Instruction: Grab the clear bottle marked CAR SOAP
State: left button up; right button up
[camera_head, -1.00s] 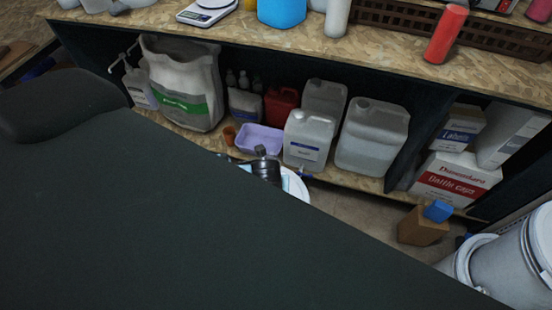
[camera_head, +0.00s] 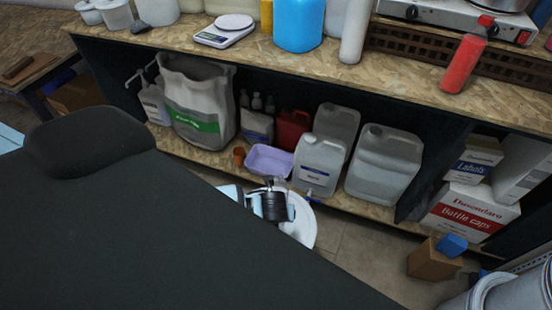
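No label reading CAR SOAP can be made out. A translucent jug (camera_head: 319,167) with a blue-and-white label stands on the lower shelf, its print too small to read. Two more translucent jugs stand there, one behind it (camera_head: 337,124) and a larger one to its right (camera_head: 384,163). Pump bottles (camera_head: 154,102) stand at the shelf's left end. A large dark form, seemingly part of my body, fills the lower left. A black and light-blue part, probably mine, shows past its edge in front of the shelf. No gripper fingers can be made out.
The lower shelf also holds a white sack (camera_head: 197,108), a lilac tub (camera_head: 269,161) and a red can (camera_head: 291,130). Cartons (camera_head: 470,211) stand right. A blue container (camera_head: 298,25) and red cylinder (camera_head: 462,64) stand on the worktop (camera_head: 262,64). A brown box (camera_head: 433,260) is on the floor.

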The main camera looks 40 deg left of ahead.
pick_arm(q)
jog(key=shift+w, duration=0.1)
jog(key=shift+c, duration=0.2)
jog(key=c, duration=1.3)
jog(key=shift+o, duration=0.2)
jog(key=shift+r, duration=0.1)
